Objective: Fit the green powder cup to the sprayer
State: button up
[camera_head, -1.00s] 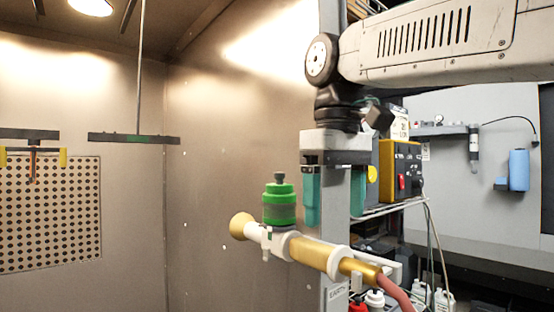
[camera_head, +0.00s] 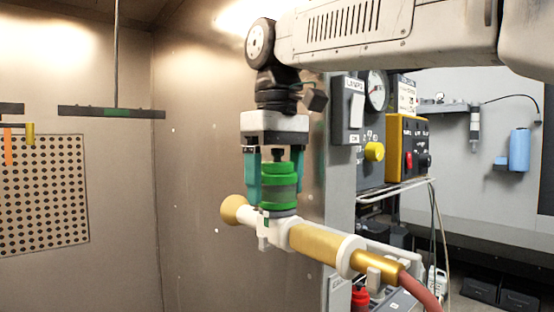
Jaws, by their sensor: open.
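The green powder cup (camera_head: 279,186) sits upright on top of the sprayer, near its nozzle end. The sprayer (camera_head: 313,242) is white and gold, with a tan flared nozzle at its left and a red hose at its right. My gripper (camera_head: 276,180) points down over the cup, with one teal finger on each side of it. The jaws are open; the cup's black top knob shows between them. Whether a finger touches the cup, and how the cup's base meets the sprayer's mount, I cannot tell.
A grey post with a control panel (camera_head: 356,113) stands right of my gripper. A yellow control box (camera_head: 397,146) sits on a wire shelf behind. Hanging bars (camera_head: 112,112) and a perforated panel (camera_head: 45,190) are at the left. The booth space left of the nozzle is clear.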

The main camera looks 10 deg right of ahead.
jog(key=shift+f, duration=0.2)
jog(key=shift+c, duration=0.3)
jog(key=c, duration=1.1)
jog(key=shift+m, duration=1.6)
jog(key=o, duration=1.1)
jog(key=shift+o, duration=0.2)
jog(key=shift+r, duration=0.15)
